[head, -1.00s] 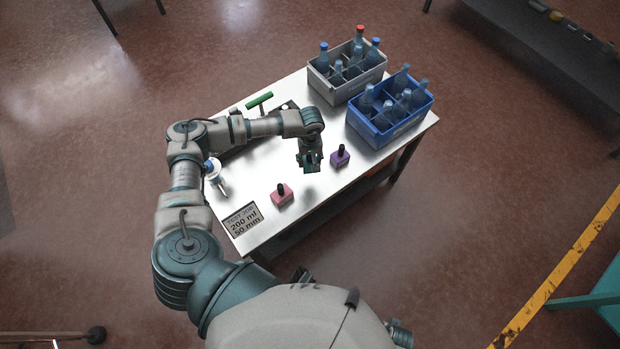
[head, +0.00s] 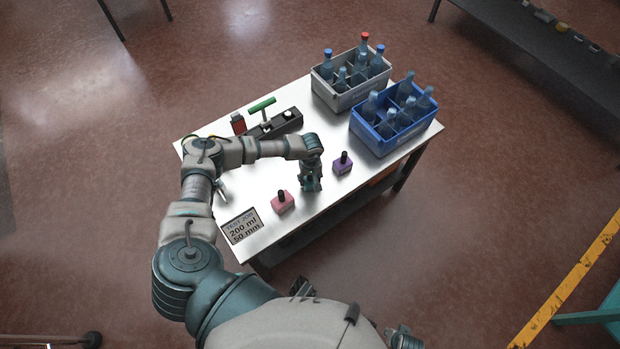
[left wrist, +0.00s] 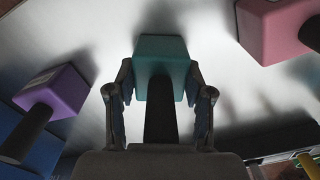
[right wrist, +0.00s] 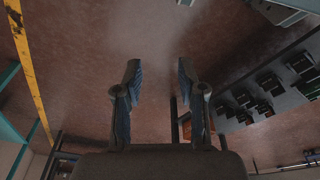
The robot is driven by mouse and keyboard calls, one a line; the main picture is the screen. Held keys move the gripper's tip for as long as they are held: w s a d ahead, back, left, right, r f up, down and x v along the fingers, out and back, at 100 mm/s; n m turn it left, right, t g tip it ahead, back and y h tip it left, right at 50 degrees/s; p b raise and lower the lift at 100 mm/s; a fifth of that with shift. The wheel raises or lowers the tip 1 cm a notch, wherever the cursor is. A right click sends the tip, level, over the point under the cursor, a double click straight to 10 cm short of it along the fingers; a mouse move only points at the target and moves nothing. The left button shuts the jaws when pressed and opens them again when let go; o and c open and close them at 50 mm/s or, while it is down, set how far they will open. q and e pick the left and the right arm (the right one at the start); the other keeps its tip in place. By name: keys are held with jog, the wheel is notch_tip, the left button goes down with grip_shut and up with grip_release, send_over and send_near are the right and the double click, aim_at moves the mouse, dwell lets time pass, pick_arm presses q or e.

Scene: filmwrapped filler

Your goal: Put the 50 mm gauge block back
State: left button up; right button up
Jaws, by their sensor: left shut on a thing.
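My left gripper (head: 311,187) is shut on the black handle (left wrist: 160,108) of a teal block (left wrist: 162,52), which shows in the left wrist view between the fingers. It is over the table between a pink block (head: 283,206) and a purple block (head: 343,168), both with black handles. These two also show in the left wrist view, pink (left wrist: 272,28) at right and purple (left wrist: 62,90) at left. I cannot tell whether the teal block touches the table. My right gripper (right wrist: 157,70) is open and empty, with bare floor beyond it.
A card reading "TEST JOB 200 ml 50 mm" (head: 241,228) lies at the table's front left. A dark fixture (head: 281,123) with a green T-handle (head: 262,105) stands behind my arm. A grey crate (head: 350,96) and a blue crate (head: 395,142) of bottles fill the far right.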

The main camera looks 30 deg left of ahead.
pick_arm(q)
jog(key=shift+d, duration=0.2)
pick_arm(e)
jog(key=shift+d, duration=0.1)
pick_arm(q)
jog(key=o, duration=1.4)
jog(key=shift+a, duration=0.15)
pick_arm(e)
jog(key=shift+w+r, duration=0.1)
jog(key=shift+r, duration=0.05)
pick_arm(q)
jog(key=shift+a, duration=0.1)
pick_arm(e)
jog(key=shift+a, duration=0.2)
pick_arm(q)
notch_tip(320, 180, up, 12)
jog(key=shift+r+p, duration=0.1)
jog(key=shift+p, duration=0.65)
pick_arm(e)
jog(key=f, duration=0.1)
jog(key=s+f, duration=0.1)
jog(key=f, duration=0.2)
jog(key=shift+s+d, duration=0.2)
jog(key=shift+s, duration=0.05)
